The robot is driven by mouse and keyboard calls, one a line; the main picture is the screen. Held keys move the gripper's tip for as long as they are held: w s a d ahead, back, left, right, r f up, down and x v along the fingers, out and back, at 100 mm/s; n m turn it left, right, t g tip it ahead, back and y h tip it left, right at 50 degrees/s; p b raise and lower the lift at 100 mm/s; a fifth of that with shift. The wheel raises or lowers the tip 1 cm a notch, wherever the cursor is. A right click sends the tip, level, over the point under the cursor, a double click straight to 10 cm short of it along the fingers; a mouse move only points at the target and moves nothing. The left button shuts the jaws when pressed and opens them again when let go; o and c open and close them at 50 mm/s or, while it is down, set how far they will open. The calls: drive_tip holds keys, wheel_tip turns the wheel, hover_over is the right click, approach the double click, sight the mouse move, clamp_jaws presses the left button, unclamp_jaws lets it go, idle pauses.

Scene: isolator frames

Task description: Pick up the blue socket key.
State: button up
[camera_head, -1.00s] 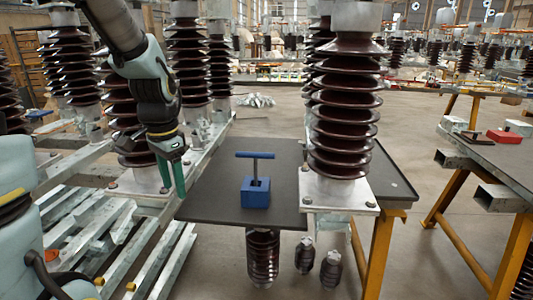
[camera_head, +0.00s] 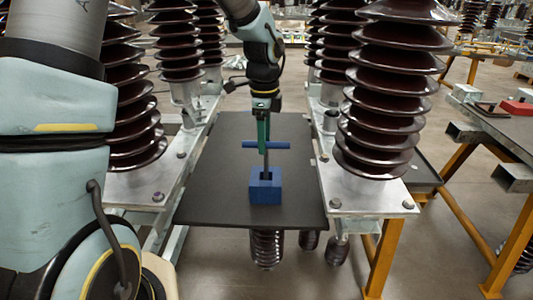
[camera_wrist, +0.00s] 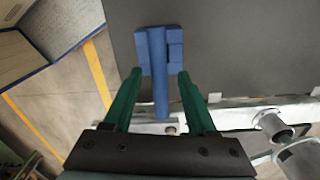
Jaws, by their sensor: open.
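The blue socket key (camera_head: 281,145) stands upright in a blue block (camera_head: 265,190) on a dark tabletop (camera_head: 215,190). Its T-bar lies across the top of a thin shank. My gripper (camera_head: 263,150) points down at the T-bar, and its green fingers overlap the bar's middle in the head view. In the wrist view the open fingers of my gripper (camera_wrist: 159,74) lie on either side of the blue bar (camera_wrist: 160,100), with gaps on both sides. The block (camera_wrist: 175,50) shows beyond the fingertips. The fingers' exact height against the bar is hard to tell.
Tall brown ribbed insulators (camera_head: 385,90) stand on metal plates to the right of the tabletop, and more (camera_head: 130,110) stand on the left. A yellow-legged table (camera_head: 490,150) with a red object (camera_head: 517,107) is at far right. The tabletop around the block is clear.

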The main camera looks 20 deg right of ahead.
sight(266, 158)
drive_tip(key=shift+s+d+f+p, duration=0.1)
drive_tip(key=shift+f+p, duration=0.3)
drive_tip(key=shift+f, duration=1.2)
drive_tip(key=shift+d+f+p, duration=0.1)
drive_tip(key=shift+f+p, duration=0.25)
drive_tip(key=shift+f, duration=1.2)
clamp_jaws()
